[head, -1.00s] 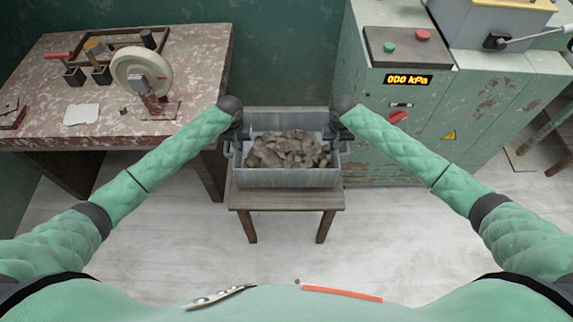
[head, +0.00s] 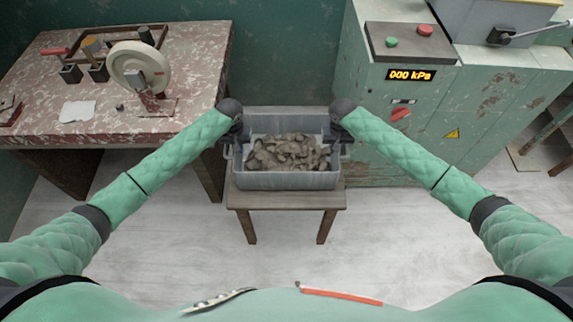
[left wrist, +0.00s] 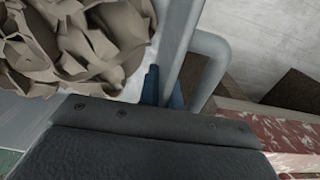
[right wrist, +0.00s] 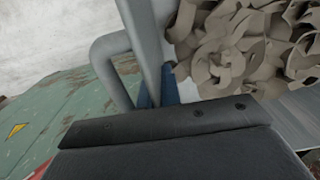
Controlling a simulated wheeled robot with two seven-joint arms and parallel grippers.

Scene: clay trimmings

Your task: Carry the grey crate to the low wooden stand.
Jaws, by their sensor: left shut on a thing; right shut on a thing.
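The grey crate (head: 285,181) is full of brown clay trimmings (head: 288,152) and appears level. In the head view it is over the low wooden stand (head: 287,200), whose front edge and legs show below it. I cannot tell whether the crate touches the stand top. My left gripper (head: 237,140) is shut on the crate's left side, and my right gripper (head: 341,138) on its right side. In the left wrist view, blue fingertips (left wrist: 155,88) are at the crate wall beside its bar handle (left wrist: 208,68). The right wrist view shows the same on the other side (right wrist: 158,92).
A worn red-topped table (head: 60,115) with a pale wheel (head: 138,68) stands on the left. A green cabinet (head: 440,120) with a pressure display is close on the right. A green wall is behind. The pale floor before the stand is clear.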

